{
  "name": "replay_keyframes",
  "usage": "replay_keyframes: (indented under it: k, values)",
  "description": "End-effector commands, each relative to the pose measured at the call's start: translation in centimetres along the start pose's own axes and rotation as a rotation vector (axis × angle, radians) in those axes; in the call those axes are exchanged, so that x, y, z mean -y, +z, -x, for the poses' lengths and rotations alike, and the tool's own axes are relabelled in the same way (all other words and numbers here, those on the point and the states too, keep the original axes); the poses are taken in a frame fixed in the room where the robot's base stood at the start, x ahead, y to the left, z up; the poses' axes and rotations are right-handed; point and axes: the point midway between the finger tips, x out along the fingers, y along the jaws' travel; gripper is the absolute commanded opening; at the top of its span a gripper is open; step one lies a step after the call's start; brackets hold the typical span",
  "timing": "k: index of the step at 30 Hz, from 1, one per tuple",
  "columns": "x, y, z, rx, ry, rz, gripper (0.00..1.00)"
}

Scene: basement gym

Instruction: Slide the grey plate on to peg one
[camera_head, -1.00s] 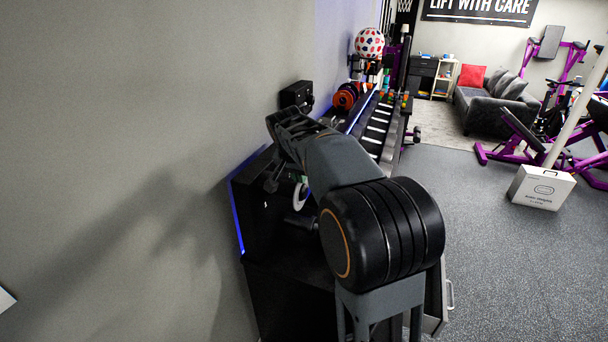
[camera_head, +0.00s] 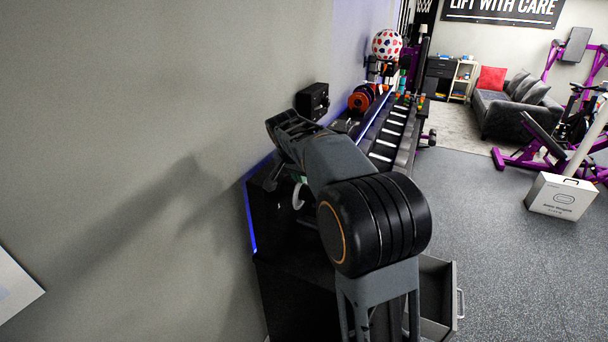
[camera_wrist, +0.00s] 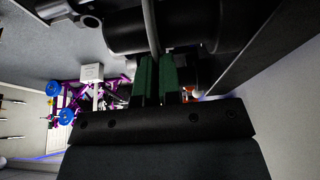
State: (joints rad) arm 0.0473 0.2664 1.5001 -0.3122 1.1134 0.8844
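My gripper (camera_wrist: 157,78) has green finger pads on either side of a thin, pale grey curved edge (camera_wrist: 151,25), which looks like the grey plate seen edge-on. In the head view the plate (camera_head: 299,196) shows as a small pale ring at the end of my arm, partly hidden by the arm. It is upright, in front of a black stand with a blue-lit edge (camera_head: 250,222). Dark rounded shapes (camera_wrist: 115,34) lie on both sides of the plate in the wrist view. I cannot make out which part is peg one.
A grey wall (camera_head: 130,120) is close on the left. An open drawer (camera_head: 440,300) juts out low on the right of the stand. A dumbbell rack (camera_head: 390,135) runs back along the wall. A white box (camera_head: 562,195) stands on the open floor at right.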

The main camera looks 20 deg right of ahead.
Motion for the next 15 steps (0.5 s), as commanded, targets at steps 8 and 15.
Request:
replay_keyframes:
  k: [8, 15]
  values:
    - [1.2, -0.1, 0.2, -0.001, -0.001, 0.001, 0.0]
    - [2.2, -0.1, 0.1, -0.001, -0.001, 0.001, 0.0]
